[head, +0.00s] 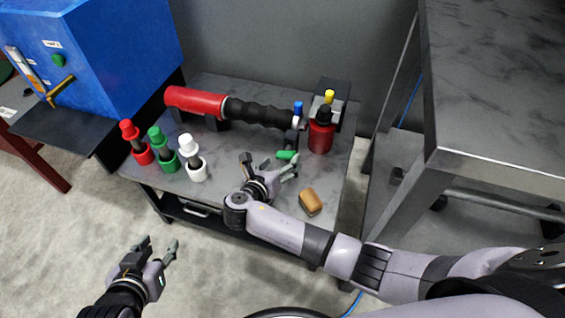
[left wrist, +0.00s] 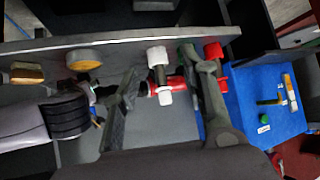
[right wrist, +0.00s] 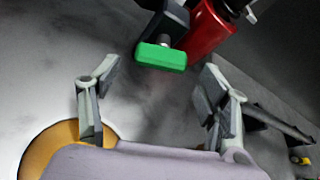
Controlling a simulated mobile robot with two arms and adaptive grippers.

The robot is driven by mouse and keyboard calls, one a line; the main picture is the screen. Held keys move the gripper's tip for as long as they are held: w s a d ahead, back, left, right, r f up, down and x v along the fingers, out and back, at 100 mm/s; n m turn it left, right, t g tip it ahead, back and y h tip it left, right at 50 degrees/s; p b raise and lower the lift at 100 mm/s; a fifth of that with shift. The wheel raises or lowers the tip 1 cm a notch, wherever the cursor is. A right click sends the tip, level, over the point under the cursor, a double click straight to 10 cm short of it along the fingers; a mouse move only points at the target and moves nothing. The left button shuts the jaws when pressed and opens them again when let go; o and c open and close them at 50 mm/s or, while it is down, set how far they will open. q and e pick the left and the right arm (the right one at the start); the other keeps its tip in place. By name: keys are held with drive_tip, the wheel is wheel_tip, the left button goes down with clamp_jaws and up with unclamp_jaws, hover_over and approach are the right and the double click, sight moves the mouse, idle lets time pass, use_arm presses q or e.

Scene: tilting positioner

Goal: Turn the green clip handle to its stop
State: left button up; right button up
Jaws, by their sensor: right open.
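The green clip handle (head: 287,155) is a small green bar on the bench, beside the red cylinder with a black top (head: 320,137). In the right wrist view the handle (right wrist: 161,57) lies crosswise just beyond the fingertips, roughly between the two fingers and apart from them. My right gripper (head: 270,163) is open and empty, low over the bench in front of the handle; its fingers also frame the right wrist view (right wrist: 158,76). My left gripper (head: 157,246) is open and empty, in front of the bench above the floor.
A red tube with black ribbed grip (head: 194,101) lies at the bench's back. Red (head: 136,142), green (head: 163,149) and white (head: 191,157) plungers stand left. A tan block (head: 310,201) sits right of my arm. A yellow disc (right wrist: 48,150) is near my right gripper. A blue cabinet (head: 120,50) stands left.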

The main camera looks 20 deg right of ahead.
drive_tip(key=shift+x, duration=0.85)
use_arm(q)
drive_tip(key=shift+w+d+r+t, duration=0.25)
drive_tip(key=shift+w+r+t, duration=0.2)
drive_tip(key=shift+w+r, duration=0.1)
drive_tip(key=shift+w+d+r+t, duration=0.2)
drive_tip(key=shift+w+r+t, duration=0.25)
drive_tip(key=shift+w+r, duration=0.1)
use_arm(e)
drive_tip(key=c, duration=1.2)
drive_tip(key=shift+o, duration=0.2)
drive_tip(key=shift+r+m+y+p, duration=0.25)
drive_tip(key=shift+m+p, duration=0.25)
drive_tip(key=shift+p, duration=0.55)
drive_tip(key=shift+d+m+t+y+p, duration=0.1)
drive_tip(key=shift+m+t+y+p, duration=0.45)
drive_tip(key=shift+p, duration=0.7)
use_arm(q)
drive_tip(key=s+a+f+g, duration=0.2)
drive_tip(key=s+g, duration=0.2)
drive_tip(key=s, duration=0.2)
drive_tip(key=s+a+f+g+y, duration=0.1)
drive_tip(key=s+a+f+g, duration=0.1)
drive_tip(key=s, duration=0.5)
drive_tip(key=shift+a+f+g+y, duration=0.25)
drive_tip(key=shift+f+g, duration=0.25)
drive_tip(key=shift+g, duration=0.4)
use_arm(e)
drive_tip(key=shift+f+m, duration=0.2)
drive_tip(key=shift+m, duration=0.15)
